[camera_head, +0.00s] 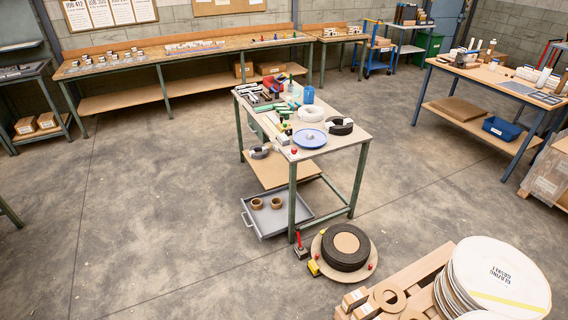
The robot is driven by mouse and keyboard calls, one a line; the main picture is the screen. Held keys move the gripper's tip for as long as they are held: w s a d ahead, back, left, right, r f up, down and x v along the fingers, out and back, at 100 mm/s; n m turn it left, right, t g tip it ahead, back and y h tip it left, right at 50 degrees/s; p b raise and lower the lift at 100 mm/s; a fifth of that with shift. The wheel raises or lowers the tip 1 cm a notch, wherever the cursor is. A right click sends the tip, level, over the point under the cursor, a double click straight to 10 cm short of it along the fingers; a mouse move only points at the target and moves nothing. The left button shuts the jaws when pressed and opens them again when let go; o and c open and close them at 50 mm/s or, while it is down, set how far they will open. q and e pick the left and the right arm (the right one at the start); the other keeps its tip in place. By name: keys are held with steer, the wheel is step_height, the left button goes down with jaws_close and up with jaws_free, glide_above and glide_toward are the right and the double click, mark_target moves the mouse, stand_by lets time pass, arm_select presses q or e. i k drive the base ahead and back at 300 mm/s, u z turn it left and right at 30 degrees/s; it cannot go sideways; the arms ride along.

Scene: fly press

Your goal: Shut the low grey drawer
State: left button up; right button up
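The low grey drawer (287,218) is a shallow tray at the bottom of the green-legged table (337,142) in the middle of the room. It sticks out to the left past the table's legs, so it stands open. Two brown rings (257,204) lie in it. Its back right part is hidden by the wooden lower shelf and a table leg. Neither of my grippers is in view.
A round board with a black tyre-like ring (346,248) lies on the floor near the table's front leg. A pallet with white discs (497,275) stands at the lower right. The floor (150,200) left of the drawer is clear.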

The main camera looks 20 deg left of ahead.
mark_target(267, 222)
steer(key=u, duration=0.5)
steer(key=i, duration=0.5)
steer(key=u, duration=0.65)
steer(key=i, duration=1.3)
steer(key=z, duration=1.15)
steer(key=i, duration=0.3)
steer(key=z, duration=0.3)
